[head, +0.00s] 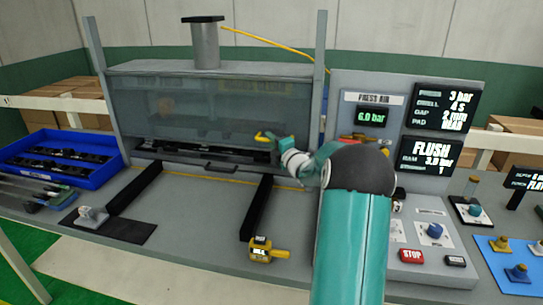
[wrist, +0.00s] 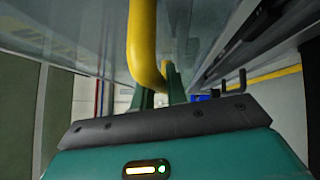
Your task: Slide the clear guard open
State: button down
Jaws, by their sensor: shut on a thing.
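The clear guard (head: 200,105) is a see-through panel across the front of the grey press. A narrow gap with dark parts shows below its lower edge. A yellow handle (head: 262,137) is at its lower right; it also shows in the wrist view as a bent yellow bar (wrist: 143,45). My gripper (head: 275,143) is at this handle. In the wrist view the green fingers of my gripper (wrist: 160,88) are shut on the handle's lower end, beside the clear panel (wrist: 75,35). The exact contact is partly hidden.
Two black rails (head: 257,208) run forward from the press. A yellow gauge (head: 263,250) lies on the bench near the right one. The control panel (head: 372,118) stands right of the press. A blue tray (head: 62,176) with dark parts is at the left. The bench between the rails is clear.

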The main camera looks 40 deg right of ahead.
notch_tip(320, 180, up, 11)
jog(key=shift+r, duration=0.2)
jog(key=c, duration=1.4)
grip_release()
jog(key=shift+f, duration=0.1)
jog(key=s+a+f, duration=0.1)
jog(key=s, duration=1.2)
jog(key=shift+s+a+f, duration=0.3)
jog(key=shift+a+f, duration=0.05)
jog(key=shift+f, duration=0.05)
